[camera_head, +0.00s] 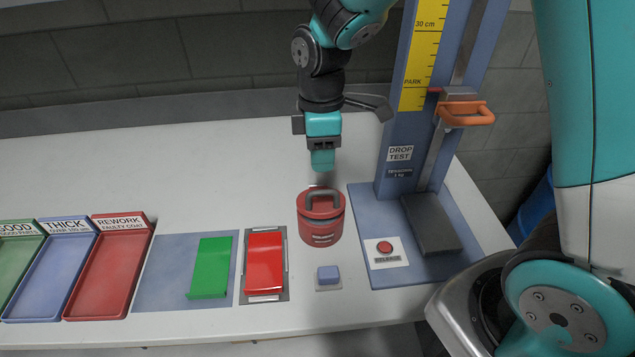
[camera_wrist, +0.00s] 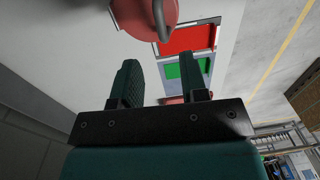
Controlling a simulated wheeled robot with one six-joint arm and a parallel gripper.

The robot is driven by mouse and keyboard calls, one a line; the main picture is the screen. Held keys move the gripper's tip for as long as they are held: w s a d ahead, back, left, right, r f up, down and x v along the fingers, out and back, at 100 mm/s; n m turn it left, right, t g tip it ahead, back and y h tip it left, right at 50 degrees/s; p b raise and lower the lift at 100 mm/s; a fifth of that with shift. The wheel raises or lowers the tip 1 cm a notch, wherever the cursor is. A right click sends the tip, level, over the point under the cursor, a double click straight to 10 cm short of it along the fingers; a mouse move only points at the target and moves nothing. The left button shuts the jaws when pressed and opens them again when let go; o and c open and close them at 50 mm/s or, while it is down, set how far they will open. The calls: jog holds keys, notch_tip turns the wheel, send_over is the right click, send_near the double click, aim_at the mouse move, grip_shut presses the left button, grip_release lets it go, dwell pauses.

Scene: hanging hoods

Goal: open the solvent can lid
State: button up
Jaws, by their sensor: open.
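The red solvent can (camera_head: 323,232) stands upright on the white table, with its lid on top and a grey arched handle (camera_head: 322,194) over the lid. In the wrist view the can (camera_wrist: 138,18) is at the top edge, partly cut off, and the grey handle (camera_wrist: 161,20) shows on its right side. My gripper (camera_head: 322,170) is above the can, close over the handle; I cannot tell the exact gap. In the wrist view my gripper (camera_wrist: 166,68) has its two fingers spread, with nothing between them. The lid looks shut.
A red panel (camera_head: 265,264) and a green panel (camera_head: 209,268) lie left of the can. A small blue block (camera_head: 328,275) sits in front. The drop-test stand (camera_head: 394,170) rises close on the right. Green, blue and red trays (camera_head: 152,222) are at far left. Bare table lies behind.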

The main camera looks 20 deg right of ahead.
aim_at(321, 192)
jog(key=f, duration=0.8)
jog(key=shift+s+a+p, duration=0.1)
jog(key=shift+s+p, duration=0.15)
jog(key=shift+p, duration=0.15)
grip_shut()
jog(key=shift+a, duration=0.1)
